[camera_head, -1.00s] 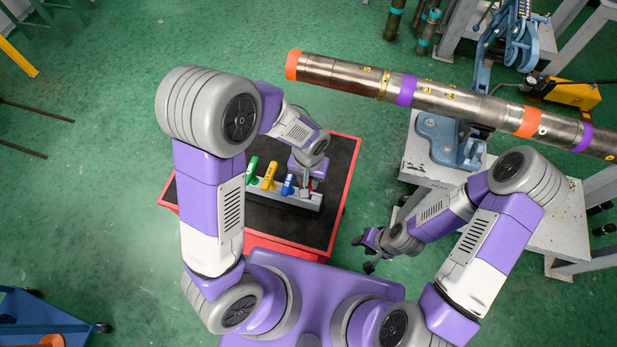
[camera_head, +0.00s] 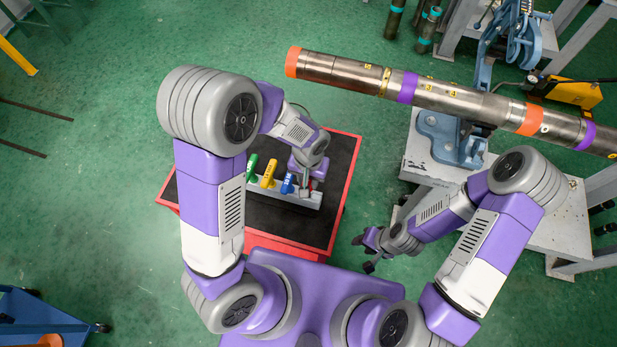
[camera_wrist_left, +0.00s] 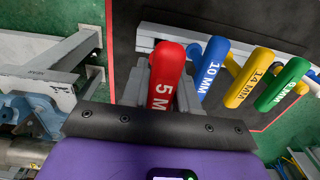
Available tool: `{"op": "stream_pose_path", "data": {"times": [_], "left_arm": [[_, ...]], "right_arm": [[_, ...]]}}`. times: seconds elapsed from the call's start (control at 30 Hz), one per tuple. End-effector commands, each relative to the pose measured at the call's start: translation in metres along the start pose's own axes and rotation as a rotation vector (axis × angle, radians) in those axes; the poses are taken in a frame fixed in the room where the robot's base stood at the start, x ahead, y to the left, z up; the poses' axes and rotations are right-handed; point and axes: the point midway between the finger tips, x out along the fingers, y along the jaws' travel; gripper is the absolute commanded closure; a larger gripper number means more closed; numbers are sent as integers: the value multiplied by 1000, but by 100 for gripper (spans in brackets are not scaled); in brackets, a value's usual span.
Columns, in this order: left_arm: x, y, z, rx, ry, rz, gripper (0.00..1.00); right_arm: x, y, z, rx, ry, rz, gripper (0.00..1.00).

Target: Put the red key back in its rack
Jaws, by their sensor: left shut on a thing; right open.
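In the head view my left gripper (camera_head: 307,181) is shut at the right end of the grey rack (camera_head: 303,199) and mostly covers the red key. The red key stands beside the blue key (camera_wrist_left: 213,68); whether its lower end is inside a slot is hidden. The yellow key (camera_head: 269,175) and green key (camera_head: 252,168) stand in the rack. My right gripper (camera_head: 368,252) is open and empty, right of the cart.
The rack is on a black-topped cart with a red rim (camera_head: 345,180). A long pipe (camera_head: 450,102) lies in a blue vise (camera_head: 447,140) on a grey stand at the right. Green floor lies free at the left.

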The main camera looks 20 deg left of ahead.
Motion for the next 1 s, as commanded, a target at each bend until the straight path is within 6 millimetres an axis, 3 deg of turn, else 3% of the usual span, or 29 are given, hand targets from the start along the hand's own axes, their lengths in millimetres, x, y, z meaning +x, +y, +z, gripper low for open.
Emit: {"op": "stream_pose_path", "data": {"times": [1.0], "left_arm": [[15, 0, 0, 0, 0, 0, 100]], "right_arm": [[12, 5, 0, 0, 0, 0, 57]]}}
